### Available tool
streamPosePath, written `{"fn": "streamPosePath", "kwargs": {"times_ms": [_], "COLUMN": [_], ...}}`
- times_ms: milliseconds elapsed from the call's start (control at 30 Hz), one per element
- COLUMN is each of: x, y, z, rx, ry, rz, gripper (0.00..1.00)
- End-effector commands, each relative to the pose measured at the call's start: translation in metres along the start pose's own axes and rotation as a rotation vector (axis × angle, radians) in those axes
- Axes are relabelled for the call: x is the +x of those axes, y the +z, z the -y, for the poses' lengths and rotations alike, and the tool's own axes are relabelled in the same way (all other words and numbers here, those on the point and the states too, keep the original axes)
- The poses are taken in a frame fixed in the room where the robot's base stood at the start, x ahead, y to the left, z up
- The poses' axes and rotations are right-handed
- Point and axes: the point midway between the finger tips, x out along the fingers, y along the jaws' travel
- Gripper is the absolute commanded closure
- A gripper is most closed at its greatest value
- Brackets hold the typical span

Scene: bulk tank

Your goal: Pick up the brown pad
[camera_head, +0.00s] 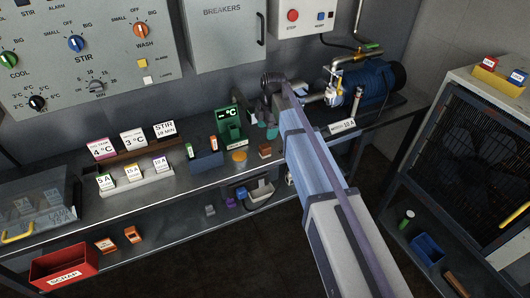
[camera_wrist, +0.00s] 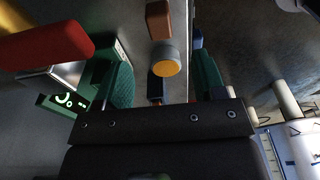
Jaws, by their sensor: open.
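The brown pad (camera_head: 264,150) is a small brown block on the bench, right of an orange disc (camera_head: 239,156). In the wrist view a brown block (camera_wrist: 159,20) shows at the top, just above the orange disc (camera_wrist: 167,62); it appears to be the same pad. My gripper (camera_head: 265,130) has teal fingers and is above and close behind the pad in the head view. In the wrist view the gripper (camera_wrist: 162,72) has its fingers spread, with the disc showing between them. The gap between fingers and pad is hard to judge.
A green temperature display (camera_head: 231,125) stands close left of my gripper. A blue holder (camera_head: 206,160) with upright cylinders is further left. The blue motor (camera_head: 375,88) and its piping stand to the right. The bench's front edge is close to the pad.

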Motion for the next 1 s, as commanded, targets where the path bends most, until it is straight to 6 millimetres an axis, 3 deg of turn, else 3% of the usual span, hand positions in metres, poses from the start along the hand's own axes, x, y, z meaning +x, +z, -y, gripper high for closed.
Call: {"fn": "streamPosePath", "kwargs": {"times_ms": [233, 467, 733, 1000], "x": [0.052, 0.058, 0.108, 0.107], "y": [0.002, 0.001, 0.003, 0.002], "z": [0.000, 0.000, 0.000, 0.000], "rx": [0.002, 0.003, 0.003, 0.004], "ry": [0.000, 0.000, 0.000, 0.000], "rz": [0.000, 0.001, 0.001, 0.001], "gripper": [0.36, 0.36, 0.36, 0.36]}}
